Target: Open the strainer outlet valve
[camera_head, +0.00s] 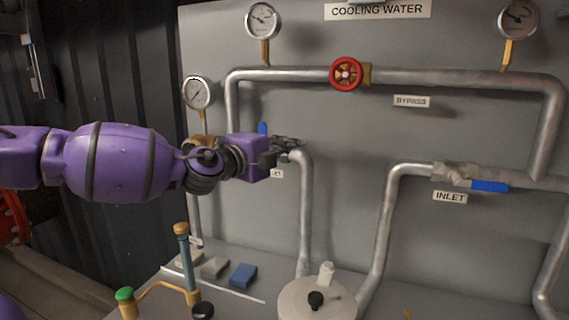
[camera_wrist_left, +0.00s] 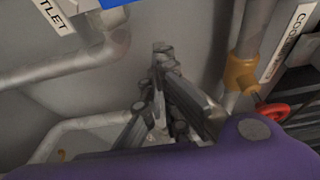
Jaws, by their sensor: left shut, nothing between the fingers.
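The strainer outlet valve is mostly hidden behind my left gripper in the head view. A short piece of its blue handle (camera_head: 262,128) shows just above the gripper. The end of a label (camera_head: 277,174) shows below the gripper. In the left wrist view the blue handle (camera_wrist_left: 118,3) is cut off by the top edge, beside a label ending in "TLET" (camera_wrist_left: 55,14). My left gripper (camera_head: 290,142) is shut and empty, in front of the pipe bend. Its fingers (camera_wrist_left: 163,52) show in the wrist view, apart from the handle. My right gripper is not in view.
The inlet valve's blue handle (camera_head: 490,187) lies along its pipe at the right. A red bypass handwheel (camera_head: 346,74) sits on the upper pipe. Gauges (camera_head: 198,92) stand out from the panel. The strainer lid (camera_head: 317,300) is at the bottom. A thin pipe stand (camera_head: 186,262) rises below my arm.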

